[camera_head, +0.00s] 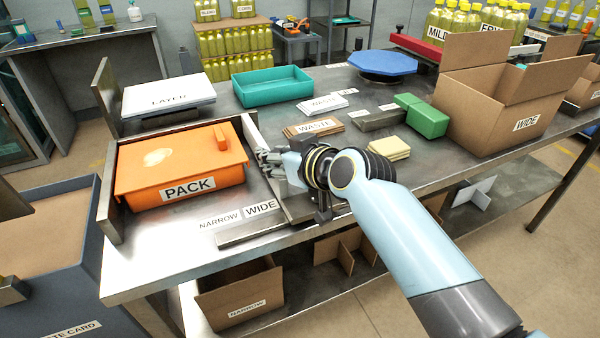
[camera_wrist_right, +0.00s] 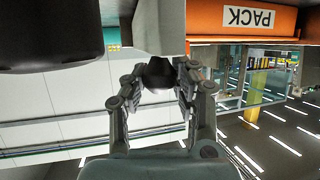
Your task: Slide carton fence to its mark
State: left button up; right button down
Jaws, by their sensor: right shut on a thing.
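The fence (camera_head: 251,132) is a grey upright plate on the metal table, along the right side of the orange PACK box (camera_head: 175,180). NARROW (camera_head: 219,220) and WIDE (camera_head: 262,207) marks lie on the tabletop in front of the box. The fence's near end is close to the WIDE mark, partly hidden by my arm; exact alignment is unclear. My right gripper (camera_head: 266,158) is at the fence's right side. In the right wrist view, my right gripper (camera_wrist_right: 160,78) is shut on a dark knob (camera_wrist_right: 160,68) beside a grey block. My left gripper is not in view.
A flat metal bar (camera_head: 252,233) lies at the table's front edge. An upright board (camera_head: 106,95) stands left of the box. A teal tray (camera_head: 271,87), WASTE cards (camera_head: 314,127), green blocks (camera_head: 427,119) and a WIDE carton (camera_head: 490,107) stand farther back and right.

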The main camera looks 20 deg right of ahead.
jog(key=shift+a, duration=1.3)
jog(key=c, duration=1)
grip_release()
jog(key=shift+a, duration=0.1)
jog(key=shift+s, duration=0.1)
